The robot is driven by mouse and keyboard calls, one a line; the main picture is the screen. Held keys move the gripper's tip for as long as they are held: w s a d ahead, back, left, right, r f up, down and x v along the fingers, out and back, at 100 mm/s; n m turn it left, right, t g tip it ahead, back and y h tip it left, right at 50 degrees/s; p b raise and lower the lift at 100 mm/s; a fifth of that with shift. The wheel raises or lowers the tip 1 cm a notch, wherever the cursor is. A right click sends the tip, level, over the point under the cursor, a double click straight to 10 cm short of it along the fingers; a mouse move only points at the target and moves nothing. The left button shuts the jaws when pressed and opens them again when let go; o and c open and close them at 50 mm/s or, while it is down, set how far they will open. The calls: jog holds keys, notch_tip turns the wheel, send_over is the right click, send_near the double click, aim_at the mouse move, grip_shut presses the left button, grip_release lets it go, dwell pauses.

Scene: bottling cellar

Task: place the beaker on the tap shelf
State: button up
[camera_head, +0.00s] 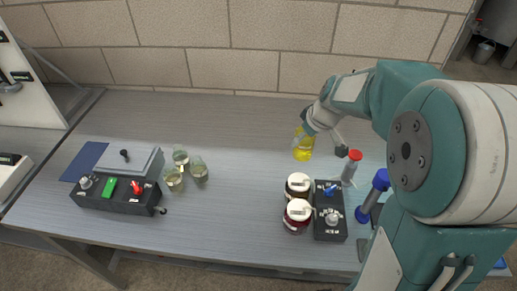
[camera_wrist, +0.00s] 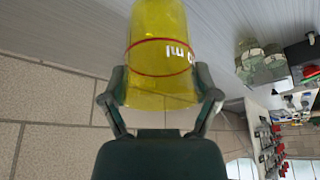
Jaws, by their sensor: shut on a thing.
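A transparent yellow beaker (camera_head: 303,149) is upright near the back of the grey bench, right of centre. My gripper (camera_head: 312,124) is shut on it, with one finger on each side. In the wrist view the beaker (camera_wrist: 160,65) shows a red ring and white "ml" marking between the fingers (camera_wrist: 163,92). Whether its base touches the bench is unclear. At the far left, a white panel (camera_head: 25,85) carries dark and metal fittings that look like taps. A grey ledge (camera_head: 28,143) runs below it; I cannot tell if this is the tap shelf.
On the bench (camera_head: 240,190), several glass beakers (camera_head: 174,179) stand by a black instrument (camera_head: 120,192) at left. Two white-lidded dark jars (camera_head: 298,215), a black box (camera_head: 329,215), a red-capped bottle (camera_head: 350,168) and a blue-topped item (camera_head: 375,193) stand at right. The bench middle is clear.

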jog(key=shift+w+a+f, duration=1.35)
jog(key=shift+a+f, duration=0.15)
jog(key=shift+f, duration=0.5)
jog(key=shift+w+a+f, duration=1.3)
jog(key=shift+a+f, duration=0.15)
jog(key=shift+f, duration=0.6)
jog(key=shift+w+a+f, duration=1.35)
jog(key=shift+a+f, duration=0.15)
jog(key=shift+f, duration=0.5)
jog(key=o, duration=1)
jog(key=shift+c, duration=0.2)
